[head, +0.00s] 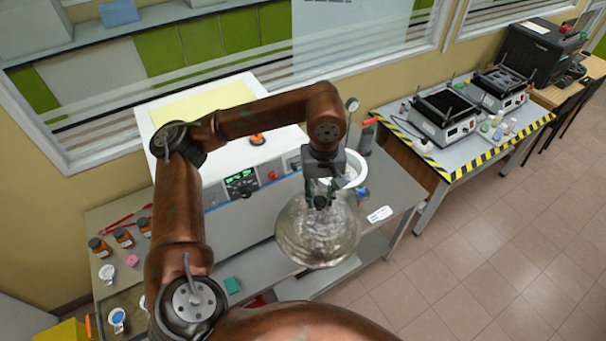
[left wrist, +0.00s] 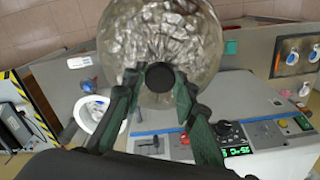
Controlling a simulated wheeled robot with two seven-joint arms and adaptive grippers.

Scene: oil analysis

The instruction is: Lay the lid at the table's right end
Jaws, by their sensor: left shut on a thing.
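The lid (head: 318,235) is a round, clear, shiny dome with a dark knob. My left gripper (head: 321,198) is shut on that knob and holds the lid in front of the grey table (head: 400,185), near its right part. In the left wrist view the dark knob (left wrist: 160,77) sits between the two green-black fingers, with the glassy dome beyond it. How far the lid is above the table top I cannot tell. My right gripper is not in view.
A white device with a control panel (head: 242,183) stands on the table. A white round vessel (head: 356,170), a white label (head: 380,214) and a small blue item (head: 362,192) are near the right end. Brown bottles (head: 122,236) stand at the left. Another table (head: 450,160) stands farther right.

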